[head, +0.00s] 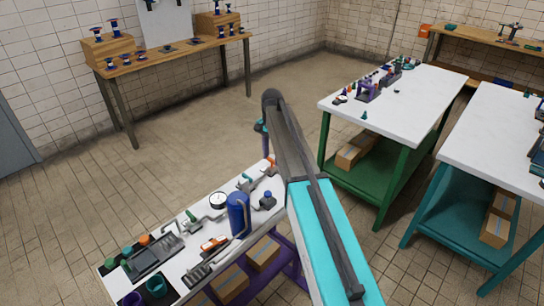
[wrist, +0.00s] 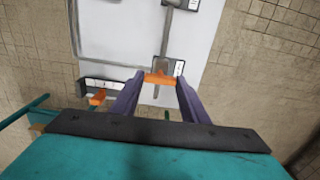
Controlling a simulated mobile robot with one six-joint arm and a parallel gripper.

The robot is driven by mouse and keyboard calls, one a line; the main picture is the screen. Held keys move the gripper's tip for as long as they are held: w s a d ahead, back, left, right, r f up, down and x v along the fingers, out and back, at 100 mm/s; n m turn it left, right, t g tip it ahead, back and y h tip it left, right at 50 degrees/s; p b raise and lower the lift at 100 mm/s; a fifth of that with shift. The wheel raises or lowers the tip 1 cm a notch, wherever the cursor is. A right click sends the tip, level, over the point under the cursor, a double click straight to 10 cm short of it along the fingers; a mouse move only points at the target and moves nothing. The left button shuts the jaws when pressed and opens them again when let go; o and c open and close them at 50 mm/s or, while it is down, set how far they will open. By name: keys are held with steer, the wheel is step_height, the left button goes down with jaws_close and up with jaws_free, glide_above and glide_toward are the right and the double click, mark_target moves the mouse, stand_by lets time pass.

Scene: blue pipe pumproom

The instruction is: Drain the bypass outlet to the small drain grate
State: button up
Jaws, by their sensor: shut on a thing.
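In the wrist view my gripper (wrist: 160,80) has its purple fingers closed on an orange lever handle (wrist: 158,78), which sits on a grey pipe fitting on the white bench top. In the head view this orange handle (head: 271,161) is at the far right end of the near bench, and my arm hides most of the gripper. A second orange handle (wrist: 97,97) lies to the left in the wrist view. A slatted grey grate (head: 200,274) and a larger slatted tray (head: 152,256) are on the near bench. I cannot tell which pipe end is the bypass outlet.
A blue cylinder (head: 238,214), a round gauge (head: 218,200) and another orange-handled fitting (head: 214,243) crowd the near bench (head: 185,222). Green-legged (head: 425,95) and teal-legged (head: 490,130) benches stand right. A wooden table (head: 170,57) stands behind. Open tiled floor lies between.

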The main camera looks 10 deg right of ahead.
mark_target(272, 159)
steer(key=shift+w+m, duration=0.1)
steer(key=shift+m, duration=0.2)
steer(key=o, duration=1.1)
steer(key=shift+c, duration=0.2)
steer(key=shift+r, duration=0.2)
step_height(272, 159, up, 13)
steer(key=b, duration=0.2)
steer(key=shift+r+b, duration=0.2)
steer(key=shift+b, duration=0.15)
steer(key=shift+r, duration=0.15)
